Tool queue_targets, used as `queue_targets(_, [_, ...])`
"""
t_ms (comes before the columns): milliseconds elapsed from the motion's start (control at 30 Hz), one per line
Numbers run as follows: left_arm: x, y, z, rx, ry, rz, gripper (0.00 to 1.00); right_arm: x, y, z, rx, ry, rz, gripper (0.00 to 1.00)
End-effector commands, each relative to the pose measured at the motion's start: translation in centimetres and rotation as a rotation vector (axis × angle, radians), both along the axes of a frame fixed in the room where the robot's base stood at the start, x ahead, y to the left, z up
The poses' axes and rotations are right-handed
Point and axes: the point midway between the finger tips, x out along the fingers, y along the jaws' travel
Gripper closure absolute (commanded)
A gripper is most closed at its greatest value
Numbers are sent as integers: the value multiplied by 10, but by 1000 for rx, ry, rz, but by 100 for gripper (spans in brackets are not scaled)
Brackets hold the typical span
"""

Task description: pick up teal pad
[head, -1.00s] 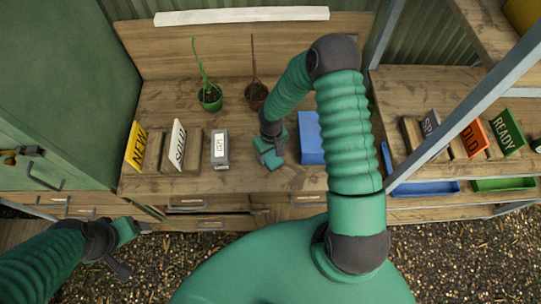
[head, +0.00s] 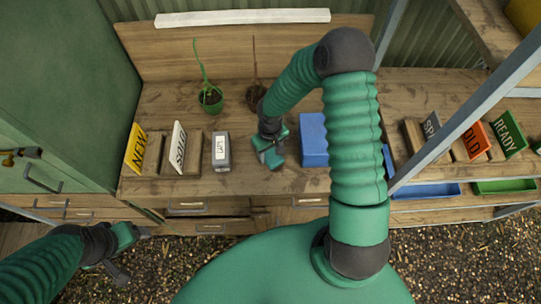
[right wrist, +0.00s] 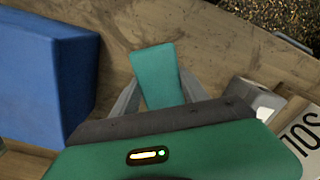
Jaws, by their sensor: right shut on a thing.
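The teal pad (right wrist: 157,76) shows in the right wrist view as a flat teal rectangle between the two grey fingers of my right gripper. My right gripper (head: 271,152) is shut on it, over the workbench between the grey box and the blue block. In the head view I cannot clearly tell the pad from the teal gripper body. The right wrist view does not show plainly whether the pad touches the bench. My left gripper (head: 128,252) is at the lower left, off the bench front, with its fingers spread.
A blue block (head: 313,140) stands right of my right gripper and a grey labelled box (head: 221,152) left of it. NEW (head: 136,148) and SOLD (head: 178,147) signs stand further left. Two potted plants (head: 210,98) stand behind. The bench (head: 250,185) is bare in front.

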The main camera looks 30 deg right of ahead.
Motion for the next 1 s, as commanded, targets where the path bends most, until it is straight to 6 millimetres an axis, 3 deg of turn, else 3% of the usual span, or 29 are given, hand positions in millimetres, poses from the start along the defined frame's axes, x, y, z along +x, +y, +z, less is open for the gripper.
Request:
queue_targets(400, [0,0,-38,0,0,1,26,-108,23,3,0,8,3,89])
queue_targets(500, [0,0,-40,0,1,0,26,-132,30,9,1,7,3,89])
queue_targets(533, [-1,0,-26,0,2,0,26,-133,32,15,4,11,5,89])
queue_targets(700, [0,0,-6,0,-1,0,26,-144,35,15,4,13,5,89])
queue_targets(1000, [0,0,2,0,0,0,26,-153,35,12,2,8,1,89])
